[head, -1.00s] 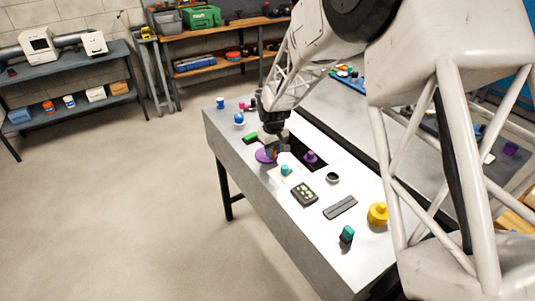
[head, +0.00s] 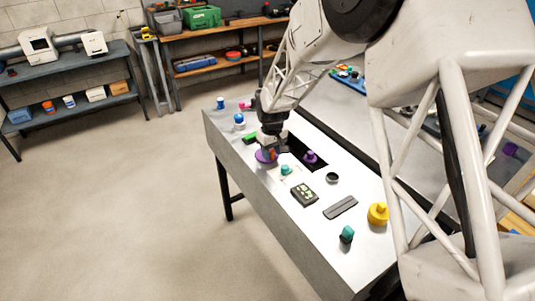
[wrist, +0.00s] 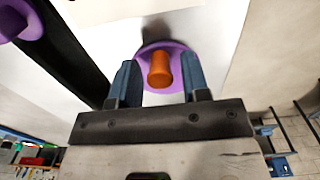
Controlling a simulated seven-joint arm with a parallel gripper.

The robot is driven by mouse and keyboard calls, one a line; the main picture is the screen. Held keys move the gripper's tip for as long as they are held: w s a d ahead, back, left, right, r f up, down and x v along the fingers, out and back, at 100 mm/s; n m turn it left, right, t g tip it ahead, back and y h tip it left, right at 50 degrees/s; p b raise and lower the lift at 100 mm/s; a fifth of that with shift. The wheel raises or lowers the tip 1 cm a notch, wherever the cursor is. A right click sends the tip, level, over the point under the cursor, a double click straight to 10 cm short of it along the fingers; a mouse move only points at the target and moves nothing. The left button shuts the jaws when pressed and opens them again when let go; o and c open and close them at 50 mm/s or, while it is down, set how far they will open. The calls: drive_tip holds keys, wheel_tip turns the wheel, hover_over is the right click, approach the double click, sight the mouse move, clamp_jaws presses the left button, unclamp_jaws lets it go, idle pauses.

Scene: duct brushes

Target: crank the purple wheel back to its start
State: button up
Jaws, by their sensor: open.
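The purple wheel (head: 262,156) lies flat at the left edge of the bench top, partly hidden by my gripper in the head view. In the wrist view the purple wheel (wrist: 178,52) carries an upright orange knob (wrist: 160,70). My gripper (wrist: 159,85) is open, with one blue finger on each side of the orange knob and a gap on both sides. In the head view my gripper (head: 270,150) points down over the wheel.
A dark slot with a purple knobbed piece (head: 310,157) is just right of the wheel. A green block (head: 249,137), a teal knob (head: 286,170), a dark keypad (head: 304,194) and a yellow knob (head: 378,214) are also on the bench (head: 335,240).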

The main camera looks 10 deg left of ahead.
drive_tip(key=shift+r, duration=0.1)
drive_tip(key=shift+r, duration=3.4)
drive_tip(key=shift+d+r, duration=0.15)
drive_tip(key=shift+r, duration=0.05)
drive_tip(key=s+d+r+m+t, duration=0.1)
drive_tip(key=s+d+r+m, duration=0.1)
drive_tip(key=s+d+r, duration=0.75)
drive_tip(key=s+d+r+m, duration=0.2)
drive_tip(key=s+d+r, duration=0.4)
drive_tip(key=d, duration=0.6)
drive_tip(key=s+d+m, duration=0.1)
drive_tip(key=s+d, duration=0.3)
drive_tip(key=s, duration=0.4)
drive_tip(key=s+d+r+m+t, duration=0.1)
drive_tip(key=s+d+m, duration=0.1)
drive_tip(key=s+d, duration=0.3)
drive_tip(key=s+d+m, duration=0.2)
drive_tip(key=s+d, duration=0.2)
drive_tip(key=s, duration=0.8)
drive_tip(key=shift+s+d+r+t, duration=0.15)
drive_tip(key=shift+s+d+t, duration=0.05)
drive_tip(key=shift+t, duration=0.1)
